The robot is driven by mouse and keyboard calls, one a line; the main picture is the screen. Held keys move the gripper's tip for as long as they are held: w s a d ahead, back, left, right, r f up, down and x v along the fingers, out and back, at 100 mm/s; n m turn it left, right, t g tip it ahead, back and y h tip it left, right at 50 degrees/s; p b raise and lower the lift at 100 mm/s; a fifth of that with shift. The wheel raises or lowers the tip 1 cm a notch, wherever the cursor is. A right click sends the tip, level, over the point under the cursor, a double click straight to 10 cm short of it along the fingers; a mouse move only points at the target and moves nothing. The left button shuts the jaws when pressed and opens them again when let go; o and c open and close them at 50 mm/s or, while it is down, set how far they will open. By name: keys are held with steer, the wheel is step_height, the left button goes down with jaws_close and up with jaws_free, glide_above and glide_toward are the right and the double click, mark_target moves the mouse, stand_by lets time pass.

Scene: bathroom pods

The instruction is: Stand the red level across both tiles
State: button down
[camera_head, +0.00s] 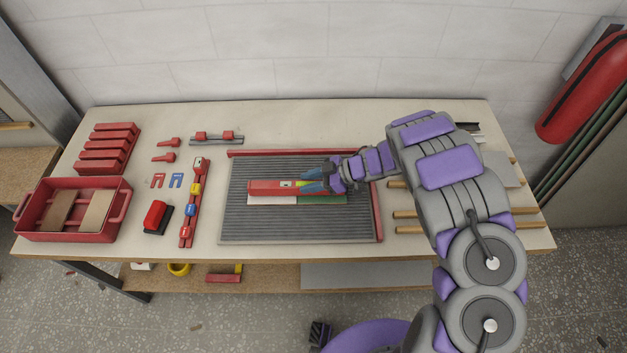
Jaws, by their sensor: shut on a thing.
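The red level (264,187) lies lengthwise, left to right, over the ribbed grey board (290,225) in the middle of the bench. A pale yellow-green window shows near its right part. A white tile (271,200) and a green tile (327,200) lie end to end on the board, their front parts showing below the level. My gripper (312,185) comes in from the right and is shut on the level's right end. The fingers hide that end. I cannot tell whether the level's underside touches the tiles.
Red strips edge the board at the back (290,153) and right (376,210). To the left are a red tray (75,235), a red-and-black tool (157,217), a red rack strip (190,215) and small clips. Wooden bars (500,214) lie at right. The board's front is clear.

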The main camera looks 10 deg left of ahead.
steer(key=shift+a+f, duration=0.1)
steer(key=shift+a, duration=0.45)
steer(key=shift+d+r, duration=0.2)
steer(key=shift+d, duration=1.05)
steer(key=shift+a+f, duration=0.2)
steer(key=shift+a, duration=0.65)
steer(key=shift+d, duration=0.7)
steer(key=shift+a+f, duration=0.15)
steer(key=shift+a, duration=0.1)
steer(key=c, duration=1)
jaws_free()
steer(key=shift+a+f, duration=0.1)
steer(key=shift+a, duration=0.2)
steer(key=shift+o, duration=1.4)
steer(key=shift+d, duration=0.1)
steer(key=shift+o, duration=0.8)
steer(key=shift+d, duration=0.35)
